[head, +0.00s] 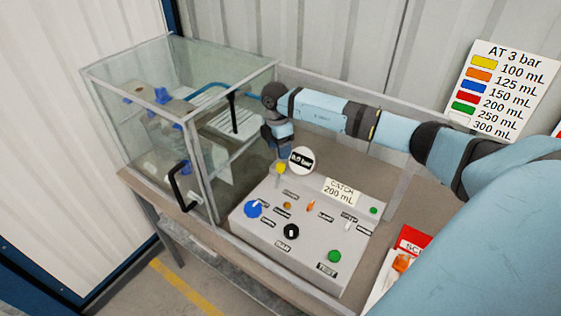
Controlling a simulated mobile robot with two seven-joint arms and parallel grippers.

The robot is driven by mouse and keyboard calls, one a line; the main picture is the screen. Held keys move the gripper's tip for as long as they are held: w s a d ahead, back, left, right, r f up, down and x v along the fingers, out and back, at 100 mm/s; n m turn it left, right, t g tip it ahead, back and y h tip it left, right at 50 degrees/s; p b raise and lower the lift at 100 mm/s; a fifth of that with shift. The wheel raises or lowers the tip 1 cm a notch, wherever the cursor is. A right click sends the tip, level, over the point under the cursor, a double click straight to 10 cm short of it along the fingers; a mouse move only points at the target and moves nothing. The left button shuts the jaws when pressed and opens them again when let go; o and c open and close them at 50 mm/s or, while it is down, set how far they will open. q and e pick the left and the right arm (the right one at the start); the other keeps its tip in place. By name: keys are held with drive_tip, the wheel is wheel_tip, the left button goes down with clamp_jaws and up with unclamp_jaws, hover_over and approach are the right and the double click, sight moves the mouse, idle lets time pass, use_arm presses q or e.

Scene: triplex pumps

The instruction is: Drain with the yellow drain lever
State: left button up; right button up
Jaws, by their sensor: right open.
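A grey sloped control panel (265,240) stands on the bench to the right of a glass tank. A small yellow piece (281,168), likely the yellow lever, shows at the panel's back left edge, beside a round gauge (301,160). My left gripper is not in view.
The panel carries a blue knob (253,209), a black knob (291,231), a green button (334,256), and a "CATCH 200 mL" label (341,191). The glass tank (150,75) has a black handle (183,187). A colour-volume sign (503,90) is on the wall.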

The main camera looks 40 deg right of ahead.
sight(280, 163)
drive_tip(key=f+b, duration=0.1)
drive_tip(key=f, duration=0.1)
drive_tip(key=f+b, duration=0.3)
drive_tip(key=f, duration=0.2)
drive_tip(key=shift+s+f, duration=0.1)
drive_tip(key=shift+s, duration=0.3)
drive_tip(key=shift+a+f+b, duration=0.1)
drive_tip(key=shift+f+b, duration=0.4)
drive_tip(key=shift+b, duration=0.05)
drive_tip(key=shift+s, duration=0.1)
clamp_jaws()
